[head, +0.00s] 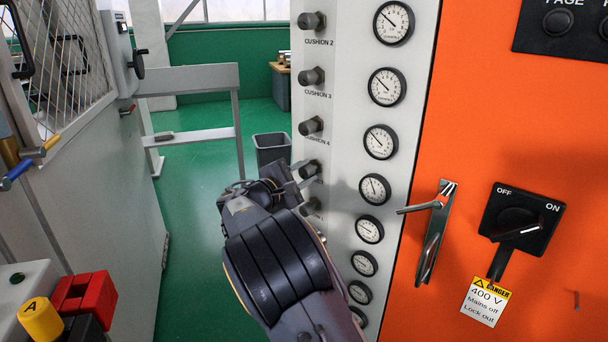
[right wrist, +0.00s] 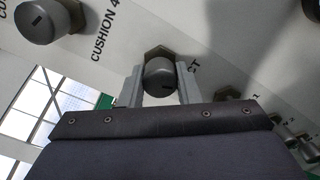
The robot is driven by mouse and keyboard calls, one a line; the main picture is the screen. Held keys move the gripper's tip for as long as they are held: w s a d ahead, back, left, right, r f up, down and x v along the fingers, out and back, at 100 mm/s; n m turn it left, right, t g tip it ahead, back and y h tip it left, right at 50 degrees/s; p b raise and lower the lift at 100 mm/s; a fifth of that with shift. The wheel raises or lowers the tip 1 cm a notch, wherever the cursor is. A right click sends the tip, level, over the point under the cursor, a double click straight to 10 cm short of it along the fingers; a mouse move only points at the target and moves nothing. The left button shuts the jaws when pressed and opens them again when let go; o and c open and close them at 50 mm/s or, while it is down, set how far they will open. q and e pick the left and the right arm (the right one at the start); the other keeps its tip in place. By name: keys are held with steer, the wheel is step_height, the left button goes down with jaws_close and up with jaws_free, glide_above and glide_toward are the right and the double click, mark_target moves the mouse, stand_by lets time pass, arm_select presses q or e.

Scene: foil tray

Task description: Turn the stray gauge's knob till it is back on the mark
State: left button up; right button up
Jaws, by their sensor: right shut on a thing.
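A column of round white gauges runs down the grey panel. On the gauge (head: 375,188) fourth from the top of the picture, the needle stands more upright than the up-left needles of the gauges above it. The grey knob (head: 309,169) level with it is partly hidden by my right gripper (head: 302,173). In the right wrist view my right gripper (right wrist: 160,88) has one finger on each side of this knob (right wrist: 160,77) and is shut on it. Its label is mostly covered; only "CT" shows. My left gripper is not in view.
The CUSHION 4 knob (head: 310,126) sits just above, with more knobs above and below. Right of the gauges, an orange door has a metal handle (head: 432,232) and a black mains switch (head: 515,222). A grey bin (head: 272,148) stands on the green floor behind.

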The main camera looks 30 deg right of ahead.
steer(key=o, duration=1)
steer(key=shift+p+v, duration=0.3)
steer(key=shift+v, duration=3.65)
